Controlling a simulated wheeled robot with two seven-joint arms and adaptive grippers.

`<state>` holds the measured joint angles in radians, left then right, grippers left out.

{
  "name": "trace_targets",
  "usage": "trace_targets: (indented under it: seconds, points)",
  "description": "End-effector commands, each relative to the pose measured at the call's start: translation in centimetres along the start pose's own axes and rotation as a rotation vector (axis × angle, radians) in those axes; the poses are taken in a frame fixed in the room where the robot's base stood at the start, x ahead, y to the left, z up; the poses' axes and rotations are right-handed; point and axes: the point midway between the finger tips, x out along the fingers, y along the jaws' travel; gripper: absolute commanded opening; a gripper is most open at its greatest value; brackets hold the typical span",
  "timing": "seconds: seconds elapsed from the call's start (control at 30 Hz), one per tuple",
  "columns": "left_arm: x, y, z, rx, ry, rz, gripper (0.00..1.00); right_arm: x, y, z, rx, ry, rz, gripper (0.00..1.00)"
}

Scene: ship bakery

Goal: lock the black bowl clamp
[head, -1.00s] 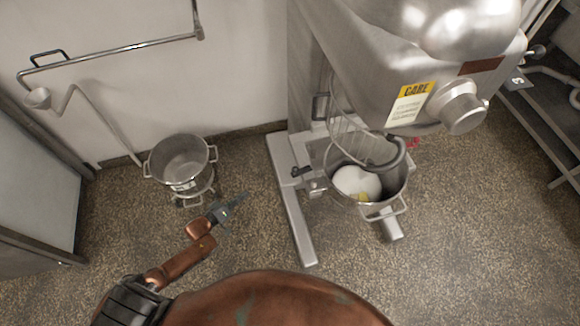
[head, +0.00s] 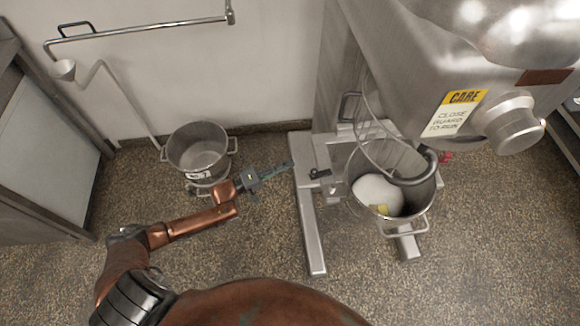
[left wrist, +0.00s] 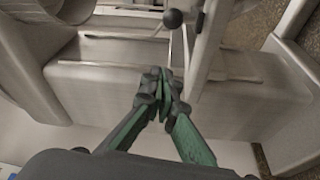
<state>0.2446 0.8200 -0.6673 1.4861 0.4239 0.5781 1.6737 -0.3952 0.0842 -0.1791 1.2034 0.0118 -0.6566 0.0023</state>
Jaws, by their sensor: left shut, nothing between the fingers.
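The black bowl clamp (head: 320,173) is a small dark handle on the left side of the mixer's bowl support, beside the steel bowl (head: 431,195). My left gripper (head: 290,164) is just left of the clamp in the head view, with a small gap between them. Its green fingers are shut and empty. In the left wrist view, the fingertips (left wrist: 164,88) meet below a black ball knob (left wrist: 173,18) on a thin metal rod. I cannot tell whether this knob belongs to the clamp. My right gripper is not in view.
The mixer (head: 415,70) stands against the wall, its wire guard (head: 366,108) above the bowl, which holds white and yellow contents. A steel pot (head: 197,153) stands left, behind my left arm. A wall pipe (head: 140,29) runs above it. The floor in front is clear.

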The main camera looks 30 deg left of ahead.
Motion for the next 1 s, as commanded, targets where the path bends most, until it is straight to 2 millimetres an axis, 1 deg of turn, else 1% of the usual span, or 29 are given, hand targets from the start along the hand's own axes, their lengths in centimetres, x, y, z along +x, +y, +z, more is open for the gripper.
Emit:
trace_targets:
  seconds: [0.03,0.1,0.3,0.37,0.4,0.5,0.63,0.8,1.0]
  points:
    - [1.1,-0.2,0.1,-0.001,0.0,0.002,0.0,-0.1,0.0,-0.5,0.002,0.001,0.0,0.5]
    - [2.5,-0.2,0.1,-0.001,0.0,0.003,0.0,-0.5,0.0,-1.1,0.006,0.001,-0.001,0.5]
    - [6.7,-0.3,0.1,0.0,0.0,0.001,0.0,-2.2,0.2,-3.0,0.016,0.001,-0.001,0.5]
    - [7.8,-0.3,0.1,-0.001,0.0,0.001,0.0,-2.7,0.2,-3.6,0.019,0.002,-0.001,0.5]
    - [7.4,-0.5,0.8,-0.006,0.0,-0.004,0.0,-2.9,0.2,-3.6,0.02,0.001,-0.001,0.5]
    - [6.7,-0.2,2.1,-0.004,0.002,-0.002,0.0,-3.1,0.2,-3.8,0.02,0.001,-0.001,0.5]
    - [6.4,-0.2,3.3,-0.002,0.0,-0.002,0.0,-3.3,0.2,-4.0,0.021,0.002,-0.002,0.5]
    - [6.3,-0.1,3.8,0.001,0.0,-0.001,0.0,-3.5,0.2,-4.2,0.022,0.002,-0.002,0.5]
    - [6.2,-0.1,3.8,0.001,0.0,-0.002,0.0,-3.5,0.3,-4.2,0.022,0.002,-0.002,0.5]
